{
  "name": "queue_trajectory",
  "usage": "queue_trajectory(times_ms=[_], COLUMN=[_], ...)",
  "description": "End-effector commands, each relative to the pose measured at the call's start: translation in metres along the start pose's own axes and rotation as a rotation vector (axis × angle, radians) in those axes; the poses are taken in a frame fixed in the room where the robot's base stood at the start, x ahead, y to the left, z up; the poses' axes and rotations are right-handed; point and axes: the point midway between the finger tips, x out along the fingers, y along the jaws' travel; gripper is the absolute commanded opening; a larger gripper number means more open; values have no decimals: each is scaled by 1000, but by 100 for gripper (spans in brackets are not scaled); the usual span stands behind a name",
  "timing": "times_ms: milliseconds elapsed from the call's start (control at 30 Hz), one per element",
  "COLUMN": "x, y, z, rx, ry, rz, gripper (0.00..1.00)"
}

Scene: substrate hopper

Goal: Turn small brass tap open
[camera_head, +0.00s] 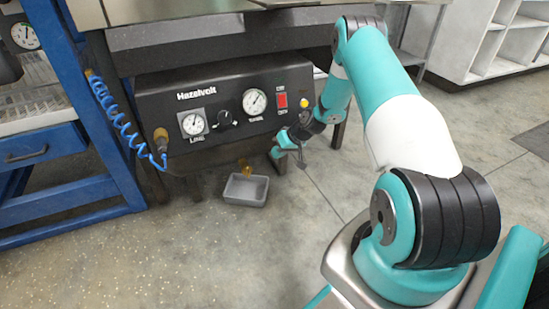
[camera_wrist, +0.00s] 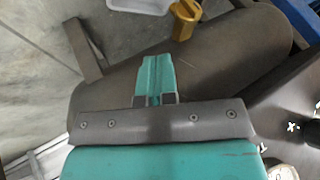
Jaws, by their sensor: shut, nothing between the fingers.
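The small brass tap (camera_head: 244,165) hangs under the black panel, just above a grey tray (camera_head: 246,190). In the wrist view the brass tap (camera_wrist: 185,18) is at the top, right of centre, with its blocky handle in sight. My gripper (camera_head: 275,153) is just right of the tap in the head view. In the wrist view my gripper (camera_wrist: 155,62) has its teal fingers together, with nothing between them. The fingertips point toward the tap's side of the picture and are apart from it.
The black panel (camera_head: 225,105) carries gauges, a knob and a red switch. A brass fitting (camera_head: 161,135) with a coiled blue hose (camera_head: 112,115) is at its left. A blue bench (camera_head: 110,130) stands further left. A dark rounded body (camera_wrist: 225,55) lies behind the fingers. Floor in front is clear.

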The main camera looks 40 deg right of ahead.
Motion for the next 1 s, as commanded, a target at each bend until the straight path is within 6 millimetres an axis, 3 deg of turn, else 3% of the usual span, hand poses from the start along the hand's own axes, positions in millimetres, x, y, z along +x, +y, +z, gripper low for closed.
queue_trajectory(times_ms=[33,333,400,600,1000], x=[18,81,83,90,90], y=[2,2,-13,-31,-36], z=[4,4,2,2,1], rx=[-3,-3,-4,-1,0], ry=[-2,-3,-4,-3,-3], rz=[-1,-2,-3,-1,-1], gripper=[0,0,0,0,0])
